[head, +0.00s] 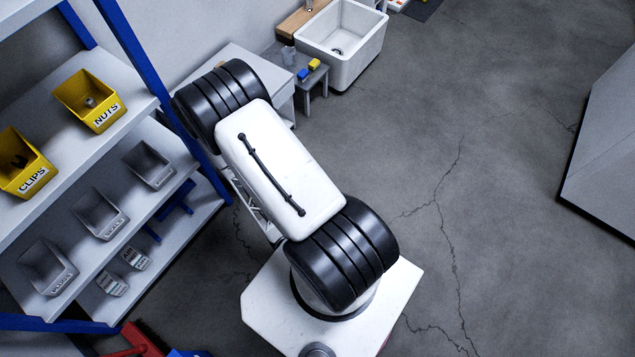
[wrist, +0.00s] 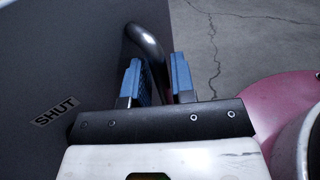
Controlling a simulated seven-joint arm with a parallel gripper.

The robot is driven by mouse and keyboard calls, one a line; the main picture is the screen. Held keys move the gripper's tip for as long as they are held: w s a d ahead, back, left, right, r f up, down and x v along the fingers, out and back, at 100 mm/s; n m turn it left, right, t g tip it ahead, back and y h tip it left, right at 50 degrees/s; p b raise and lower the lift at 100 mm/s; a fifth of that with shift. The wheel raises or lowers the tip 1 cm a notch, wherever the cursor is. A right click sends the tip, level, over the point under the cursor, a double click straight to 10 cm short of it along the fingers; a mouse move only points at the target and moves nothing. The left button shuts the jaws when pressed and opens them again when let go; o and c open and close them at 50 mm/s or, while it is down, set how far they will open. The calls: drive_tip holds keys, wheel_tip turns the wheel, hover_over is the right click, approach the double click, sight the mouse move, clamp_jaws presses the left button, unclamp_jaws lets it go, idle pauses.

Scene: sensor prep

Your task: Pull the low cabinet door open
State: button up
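In the wrist view a dark grey door panel (wrist: 60,60) fills the left side, with a label reading SHUT (wrist: 55,111). A curved metal bar handle (wrist: 147,42) stands out from the panel. My gripper (wrist: 158,72) has two blue-padded fingers, one on each side of the handle's bar. The fingers are apart, and a gap shows beside the bar on the left; the bar looks close to the right finger. The lower part of the handle is hidden behind my gripper. In the head view my arm hides my gripper, and I cannot make out this door or its handle.
Shelves with yellow bins (head: 92,101) and grey bins (head: 98,214) stand at the left. A white sink (head: 343,42) and a small stool (head: 314,86) with coloured blocks are at the back. Open concrete floor (head: 480,170) lies to the right, before a large grey block (head: 605,150).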

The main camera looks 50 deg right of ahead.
drive_tip(key=shift+s+d, duration=0.1)
drive_tip(key=shift+d, duration=0.1)
idle(0.3)
clamp_jaws()
drive_tip(key=shift+m+g+y, duration=0.3)
drive_tip(key=shift+m+g, duration=0.2)
drive_tip(key=shift+g, duration=0.2)
drive_tip(key=shift+s+a, duration=0.15)
drive_tip(key=shift+a, duration=2.1)
unclamp_jaws()
